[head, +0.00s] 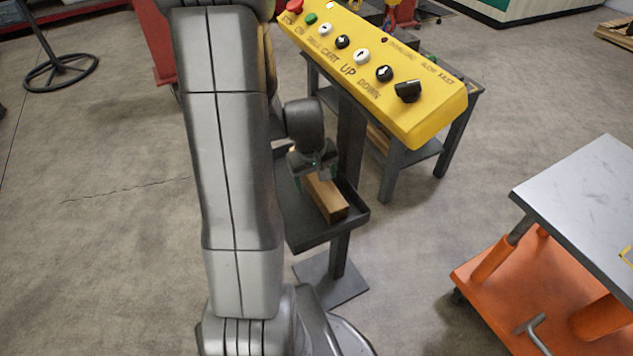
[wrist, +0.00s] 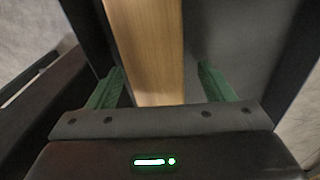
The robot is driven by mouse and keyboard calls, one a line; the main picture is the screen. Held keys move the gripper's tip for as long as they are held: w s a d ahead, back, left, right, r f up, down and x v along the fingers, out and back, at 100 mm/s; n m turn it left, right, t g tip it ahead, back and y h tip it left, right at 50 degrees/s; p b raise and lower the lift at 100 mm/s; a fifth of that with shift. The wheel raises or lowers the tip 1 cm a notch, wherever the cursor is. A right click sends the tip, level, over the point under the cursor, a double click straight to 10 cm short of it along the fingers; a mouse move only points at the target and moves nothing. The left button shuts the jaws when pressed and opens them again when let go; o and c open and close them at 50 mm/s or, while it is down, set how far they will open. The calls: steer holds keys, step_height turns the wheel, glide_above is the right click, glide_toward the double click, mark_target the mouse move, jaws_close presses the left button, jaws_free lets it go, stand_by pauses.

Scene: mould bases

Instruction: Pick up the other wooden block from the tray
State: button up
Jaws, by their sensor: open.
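A wooden block (head: 326,197) lies in a dark tray (head: 311,237) mounted on a post. In the head view its near end shows, and its far end is hidden under my gripper (head: 313,172). In the wrist view the wooden block (wrist: 146,50) runs lengthwise between the two green fingers of my gripper (wrist: 160,85). The jaws are open, with a gap on each side of the block, wider on the right. Only one block shows in the tray; my arm hides part of the tray's left side.
A yellow control panel (head: 375,65) with buttons stands just behind and right of the tray. A dark table (head: 416,155) is behind it. An orange cart (head: 540,290) with a grey top stands at the right. The floor between tray and cart is clear.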

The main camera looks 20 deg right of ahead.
steer(key=c, duration=1.3)
steer(key=shift+r, duration=0.1)
steer(key=shift+c, duration=0.2)
steer(key=shift+r, duration=0.1)
